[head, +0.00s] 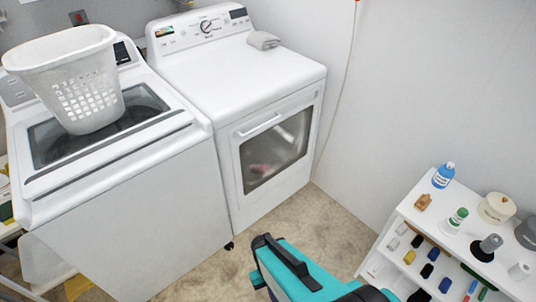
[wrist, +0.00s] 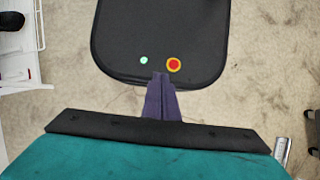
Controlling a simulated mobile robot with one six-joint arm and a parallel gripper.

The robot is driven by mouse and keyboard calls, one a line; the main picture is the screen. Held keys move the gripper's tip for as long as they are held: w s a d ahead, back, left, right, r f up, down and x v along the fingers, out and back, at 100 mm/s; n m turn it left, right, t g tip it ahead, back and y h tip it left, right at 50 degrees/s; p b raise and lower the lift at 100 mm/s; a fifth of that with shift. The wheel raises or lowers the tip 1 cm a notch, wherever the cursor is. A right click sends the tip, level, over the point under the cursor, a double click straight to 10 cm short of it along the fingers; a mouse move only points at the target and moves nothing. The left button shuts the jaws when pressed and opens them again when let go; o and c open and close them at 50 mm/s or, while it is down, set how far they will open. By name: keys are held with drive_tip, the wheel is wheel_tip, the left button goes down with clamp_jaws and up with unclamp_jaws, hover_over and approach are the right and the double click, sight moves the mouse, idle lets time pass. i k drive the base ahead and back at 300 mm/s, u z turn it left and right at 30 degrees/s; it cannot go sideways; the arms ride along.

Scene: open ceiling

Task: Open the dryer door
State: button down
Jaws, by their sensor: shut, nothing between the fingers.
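The white dryer (head: 240,80) stands against the back wall in the head view. Its front door (head: 236,162) is shut, with a dark glass window (head: 273,150) and a white bar handle (head: 260,125) along the top. Something pinkish shows dimly behind the glass. My gripper shows in the wrist view (wrist: 161,77); its fingers are together and empty, pointing over my own base and the floor. It is apart from the dryer door. The gripper's fingers cannot be made out in the head view.
A white washer (head: 140,215) with a white laundry basket (head: 80,80) on its lid stands left of the dryer. A grey folded cloth (head: 263,40) lies on the dryer. A white shelf (head: 400,212) with bottles is at right. Carpet (head: 320,225) is clear before the dryer.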

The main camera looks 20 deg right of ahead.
sight(247, 192)
drive_tip(key=z, duration=0.2)
drive_tip(key=k, duration=0.5)
drive_tip(key=u, duration=0.9)
drive_tip(key=i, duration=0.75)
